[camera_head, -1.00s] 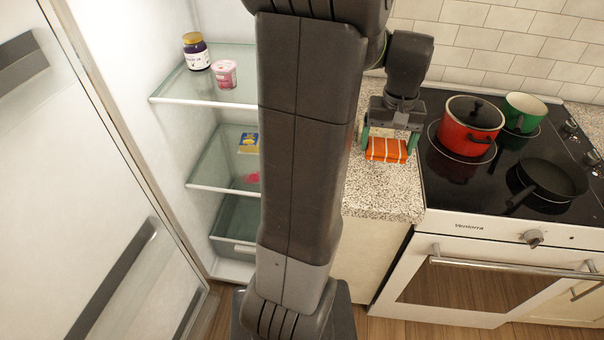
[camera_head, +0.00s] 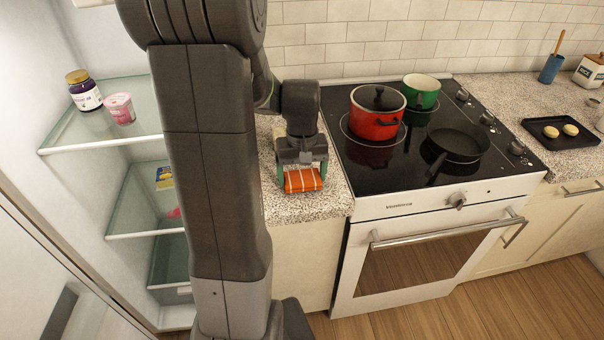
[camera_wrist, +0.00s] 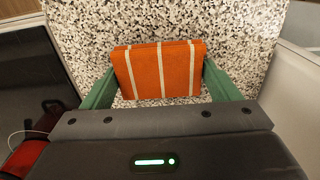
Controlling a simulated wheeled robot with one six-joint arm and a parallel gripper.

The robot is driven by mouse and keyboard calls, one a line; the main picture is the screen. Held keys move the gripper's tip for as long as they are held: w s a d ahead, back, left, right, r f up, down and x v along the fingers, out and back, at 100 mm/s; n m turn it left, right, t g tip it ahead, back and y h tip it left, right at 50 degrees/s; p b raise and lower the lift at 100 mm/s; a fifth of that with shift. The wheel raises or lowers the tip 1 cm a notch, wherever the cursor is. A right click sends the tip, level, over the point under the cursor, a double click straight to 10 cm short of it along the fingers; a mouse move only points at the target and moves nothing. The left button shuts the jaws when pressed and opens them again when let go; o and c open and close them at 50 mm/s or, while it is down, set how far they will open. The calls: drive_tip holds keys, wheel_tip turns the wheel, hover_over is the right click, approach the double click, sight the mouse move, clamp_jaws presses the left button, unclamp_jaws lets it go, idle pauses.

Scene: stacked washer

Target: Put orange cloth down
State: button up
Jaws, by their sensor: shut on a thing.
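The orange cloth (camera_head: 304,180) is a folded pad with white stripes. It is at the granite counter (camera_head: 300,209) left of the stove; I cannot tell whether it touches the surface. My gripper (camera_head: 302,173) points down and is shut on the cloth, with a green finger at each side. In the wrist view the cloth (camera_wrist: 160,70) sits between the two green fingers (camera_wrist: 160,88), over the speckled counter. My arm hides part of the fridge and the counter's left part in the head view.
The black stove (camera_head: 400,150) stands right of the cloth, with a red pot (camera_head: 376,118), a green pot (camera_head: 421,93) and a pan (camera_head: 458,144). The open fridge (camera_head: 110,135) is on the left. A tray (camera_head: 540,124) with pastries is on the far right counter.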

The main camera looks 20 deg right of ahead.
sight(302, 176)
drive_tip(key=shift+f, duration=0.1)
drive_tip(key=shift+f, duration=0.1)
drive_tip(key=o, duration=0.9)
drive_tip(key=shift+o, duration=0.2)
wheel_tip(302, 176, up, 12)
wheel_tip(302, 176, down, 12)
drive_tip(key=shift+s+f, duration=0.1)
drive_tip(key=shift+f, duration=0.05)
wheel_tip(302, 176, up, 2)
drive_tip(key=shift+r, duration=0.65)
